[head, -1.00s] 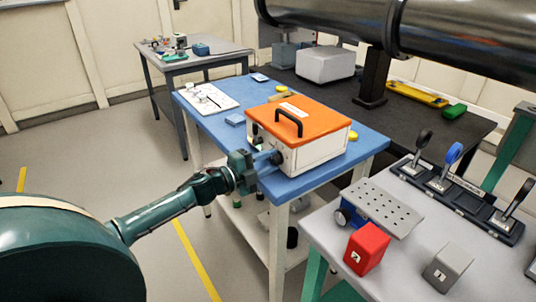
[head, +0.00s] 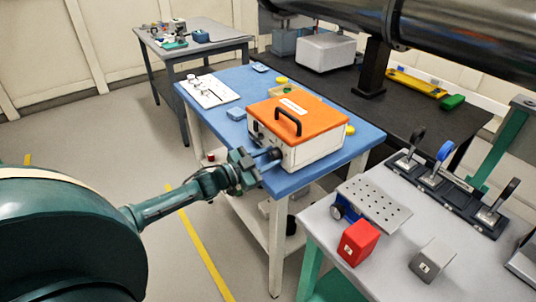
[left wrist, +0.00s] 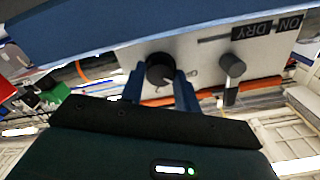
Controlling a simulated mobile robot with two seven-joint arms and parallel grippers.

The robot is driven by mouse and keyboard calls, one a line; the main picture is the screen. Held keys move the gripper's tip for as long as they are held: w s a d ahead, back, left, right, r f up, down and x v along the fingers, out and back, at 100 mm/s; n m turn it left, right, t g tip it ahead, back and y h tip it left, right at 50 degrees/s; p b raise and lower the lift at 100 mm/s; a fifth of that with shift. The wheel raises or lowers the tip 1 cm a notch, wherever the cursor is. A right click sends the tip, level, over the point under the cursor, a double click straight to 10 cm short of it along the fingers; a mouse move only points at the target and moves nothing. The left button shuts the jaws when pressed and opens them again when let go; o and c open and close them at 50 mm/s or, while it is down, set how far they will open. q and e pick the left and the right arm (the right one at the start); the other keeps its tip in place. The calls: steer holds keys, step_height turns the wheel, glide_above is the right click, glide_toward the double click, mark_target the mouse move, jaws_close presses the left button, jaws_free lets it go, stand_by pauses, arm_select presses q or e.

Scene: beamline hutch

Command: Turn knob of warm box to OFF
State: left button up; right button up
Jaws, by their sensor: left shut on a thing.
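The warm box (head: 312,152) is a white box with an orange lid and a black handle, standing on the blue table. My left gripper (head: 266,160) is at its front face. In the left wrist view the picture is turned over, and the two blue fingers of my left gripper (left wrist: 162,84) are shut on a round dark knob (left wrist: 160,70) with a light pointer mark. I cannot read any marking around the held knob. My right gripper is not in view.
The blue table (head: 350,153) also holds a white board (head: 210,91) and small blue and yellow items. At the right, a grey table carries a red block (head: 358,243), a grey block (head: 432,258), a perforated plate (head: 374,204) and several levers. A large metal pipe (head: 440,30) hangs at the back.

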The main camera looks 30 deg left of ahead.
arm_select(q)
steer(key=shift+n, duration=0.6)
steer(key=shift+n+p, duration=0.3)
steer(key=shift+n, duration=0.2)
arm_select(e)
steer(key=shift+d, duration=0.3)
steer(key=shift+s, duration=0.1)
arm_select(q)
steer(key=o, duration=1)
steer(key=shift+c, duration=0.2)
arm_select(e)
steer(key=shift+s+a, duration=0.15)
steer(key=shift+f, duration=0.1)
arm_select(q)
steer(key=v, duration=1.3)
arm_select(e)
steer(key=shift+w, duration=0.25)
arm_select(q)
steer(key=shift+s, duration=0.1)
